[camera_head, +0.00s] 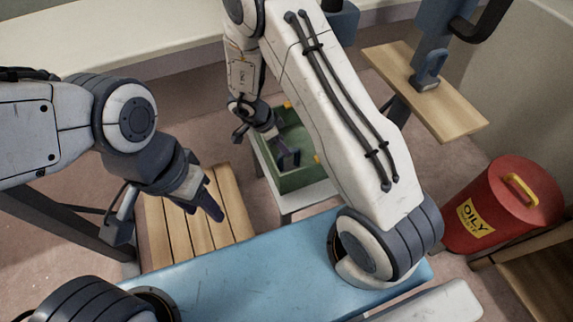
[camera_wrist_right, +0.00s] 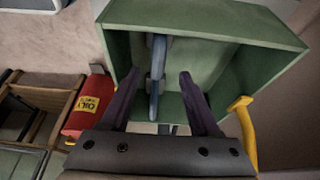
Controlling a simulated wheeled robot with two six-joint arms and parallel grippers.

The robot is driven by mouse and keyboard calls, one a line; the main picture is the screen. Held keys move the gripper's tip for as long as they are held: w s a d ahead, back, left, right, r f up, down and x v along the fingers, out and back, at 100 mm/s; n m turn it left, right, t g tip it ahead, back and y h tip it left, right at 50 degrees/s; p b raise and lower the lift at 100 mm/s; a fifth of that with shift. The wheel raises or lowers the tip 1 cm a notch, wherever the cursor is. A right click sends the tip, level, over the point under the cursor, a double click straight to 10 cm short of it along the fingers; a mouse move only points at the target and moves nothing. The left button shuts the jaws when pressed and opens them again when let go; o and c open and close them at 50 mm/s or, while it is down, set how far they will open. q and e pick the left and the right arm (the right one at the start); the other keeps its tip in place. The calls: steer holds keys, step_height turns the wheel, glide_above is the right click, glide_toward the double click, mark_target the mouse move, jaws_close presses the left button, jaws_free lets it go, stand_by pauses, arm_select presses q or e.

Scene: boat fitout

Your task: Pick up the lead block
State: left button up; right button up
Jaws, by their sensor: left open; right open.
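I cannot identify the lead block with certainty in either view. In the right wrist view a slim blue-grey item (camera_wrist_right: 155,80) lies inside an open green box (camera_wrist_right: 240,22), between the fingers of my right gripper (camera_wrist_right: 158,88). The fingers are apart, with a gap on each side of the item, and I cannot judge the depth between them. In the head view my right gripper (camera_head: 268,146) is at the green box (camera_head: 302,181), partly hidden by its arm. My left gripper (camera_head: 165,218) is open and empty above a slatted wooden surface (camera_head: 185,238).
A red oily-waste bin (camera_head: 513,200) stands at the right. A wooden shelf (camera_head: 440,105) with a blue-grey object (camera_head: 429,70) on it is at the upper right. Yellow handles (camera_wrist_right: 245,135) flank the green box. A pale bench (camera_head: 110,32) runs along the back.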

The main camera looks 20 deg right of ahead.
steer(key=b+x, duration=0.1)
steer(key=x, duration=0.2)
steer(key=shift+d+f, duration=0.1)
steer(key=shift+f, duration=0.05)
steer(key=b, duration=0.4)
glide_above(292, 165)
steer(key=f, duration=0.4)
steer(key=shift+s+a+f, duration=0.15)
steer(key=shift+a+f, duration=0.05)
steer(key=shift+a, duration=0.1)
steer(key=shift+d+f, duration=0.2)
steer(key=shift+f, duration=0.05)
steer(key=shift+r, duration=0.1)
jaws_close()
steer(key=shift+r, duration=0.1)
